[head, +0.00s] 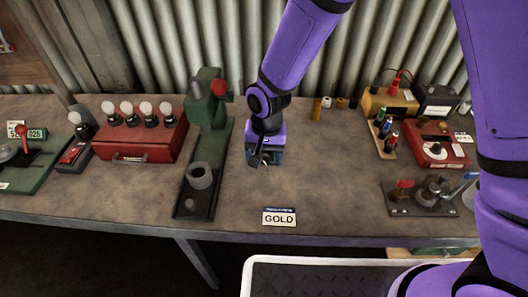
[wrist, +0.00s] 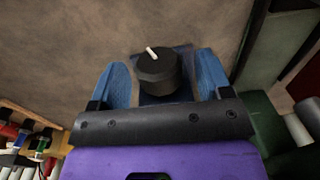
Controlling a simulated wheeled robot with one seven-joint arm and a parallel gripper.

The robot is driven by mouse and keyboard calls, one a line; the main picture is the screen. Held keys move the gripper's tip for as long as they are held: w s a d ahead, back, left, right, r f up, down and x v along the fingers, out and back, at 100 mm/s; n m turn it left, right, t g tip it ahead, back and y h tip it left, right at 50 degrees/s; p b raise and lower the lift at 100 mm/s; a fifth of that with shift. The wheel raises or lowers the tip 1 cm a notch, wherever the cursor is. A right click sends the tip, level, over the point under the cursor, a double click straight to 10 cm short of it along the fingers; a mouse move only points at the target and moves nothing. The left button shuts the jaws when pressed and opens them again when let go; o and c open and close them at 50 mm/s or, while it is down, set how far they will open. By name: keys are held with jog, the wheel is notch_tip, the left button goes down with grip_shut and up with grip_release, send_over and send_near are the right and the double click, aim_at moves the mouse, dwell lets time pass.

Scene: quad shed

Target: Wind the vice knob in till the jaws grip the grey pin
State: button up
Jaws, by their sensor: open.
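The black vice knob (wrist: 157,72) with a white pointer mark shows in the wrist view. The pointer slants toward the upper left. My gripper (wrist: 164,78) is open, with one blue finger on each side of the knob and visible gaps between. A dark blue piece (wrist: 178,95), likely part of the vice, shows behind the knob. In the head view my gripper (head: 262,158) points down at the middle of the bench and covers most of the vice. The vice jaws and the grey pin cannot be made out in either view.
A green press (head: 208,110) with a red ball and grey ring (head: 200,176) stands close left. A red box with bulbs (head: 140,138) is farther left; a red box (head: 437,145) stands right. Bench between is clear.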

jog(key=shift+c, duration=0.3)
jog(key=c, duration=0.9)
jog(key=shift+o, duration=0.2)
jog(key=shift+d+y, duration=0.15)
jog(key=shift+y, duration=0.25)
jog(key=shift+d+f+y, duration=0.1)
jog(key=shift+d+y, duration=0.1)
jog(key=shift+y, duration=2)
jog(key=shift+d+f+y, duration=0.1)
jog(key=shift+y, duration=1.6)
jog(key=shift+f+y, duration=0.1)
jog(key=shift+y, duration=1.8)
